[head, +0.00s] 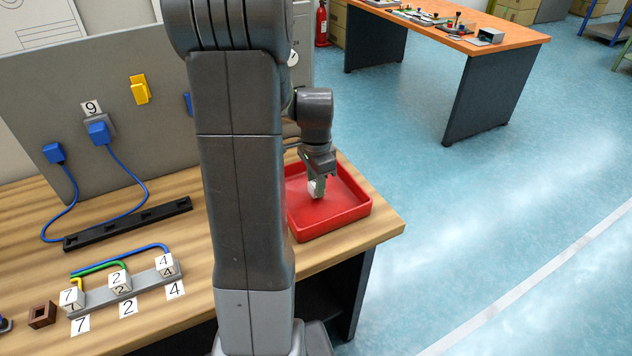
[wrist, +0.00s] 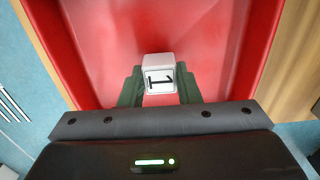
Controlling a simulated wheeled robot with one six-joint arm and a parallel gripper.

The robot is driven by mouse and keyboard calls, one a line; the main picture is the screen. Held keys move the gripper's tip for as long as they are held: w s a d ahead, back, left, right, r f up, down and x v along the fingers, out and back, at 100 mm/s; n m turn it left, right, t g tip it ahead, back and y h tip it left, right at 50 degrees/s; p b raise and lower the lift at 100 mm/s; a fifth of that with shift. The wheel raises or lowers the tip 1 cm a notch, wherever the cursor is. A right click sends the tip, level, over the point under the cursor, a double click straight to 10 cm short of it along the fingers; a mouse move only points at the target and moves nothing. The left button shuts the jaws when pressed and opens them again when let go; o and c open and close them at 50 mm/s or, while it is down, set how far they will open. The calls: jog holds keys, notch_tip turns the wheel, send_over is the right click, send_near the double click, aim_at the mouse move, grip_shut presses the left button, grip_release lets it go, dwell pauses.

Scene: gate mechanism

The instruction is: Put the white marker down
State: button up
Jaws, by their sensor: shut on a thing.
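The white marker (wrist: 159,74) is a small white block with a black character on its face, seen in the wrist view. My gripper (wrist: 160,88) is shut on it, with a dark green finger on each side. In the head view my gripper (head: 317,188) points down inside the red tray (head: 345,219), and the white marker (head: 313,188) shows between its fingers. I cannot tell whether the marker touches the tray floor. The tray's left part is hidden behind my arm in the head view.
The wooden table (head: 210,306) holds a grey rail (head: 127,292) with several numbered white blocks and coloured wires. A black strip (head: 128,224) lies behind it. A grey panel (head: 60,105) with blue plugs stands at the back. The tray sits near the table's right edge.

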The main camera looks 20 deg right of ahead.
jog(key=shift+f, duration=0.2)
jog(key=o, duration=1)
jog(key=shift+r, duration=0.1)
notch_tip(320, 180, up, 12)
jog(key=shift+r+p, duration=0.15)
jog(key=shift+p, duration=0.15)
